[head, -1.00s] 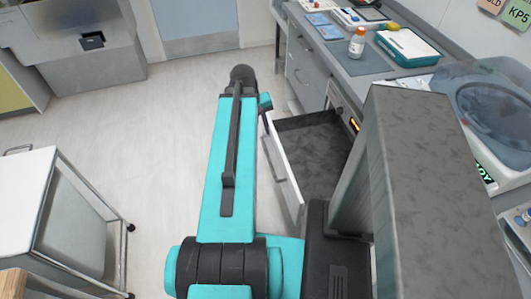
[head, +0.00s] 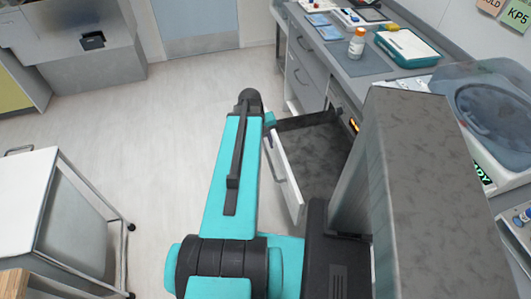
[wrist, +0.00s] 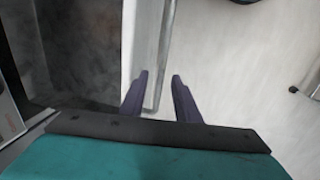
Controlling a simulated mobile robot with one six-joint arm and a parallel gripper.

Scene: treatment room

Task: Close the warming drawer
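The warming drawer (head: 313,158) stands pulled out from the counter, its dark interior showing empty where visible. Its white front panel (head: 288,178) faces left in the head view. In the wrist view the dark interior (wrist: 75,50) is at left, with the pale front (wrist: 143,45) beside it. The grey bar handle (wrist: 164,50) runs along the outside of the front. My gripper (wrist: 159,98) is open, its two dark purple fingers apart, with the handle's near end between them. I cannot tell whether either finger touches. My arm hides most of the gripper in the head view.
The counter (head: 400,75) bears a bottle (head: 357,43), a teal-edged tray (head: 405,48) and a clear-domed unit (head: 490,110). Closed drawers (head: 305,72) lie beyond the open one. A white cart (head: 60,200) stands at left. The floor (head: 165,130) between is clear.

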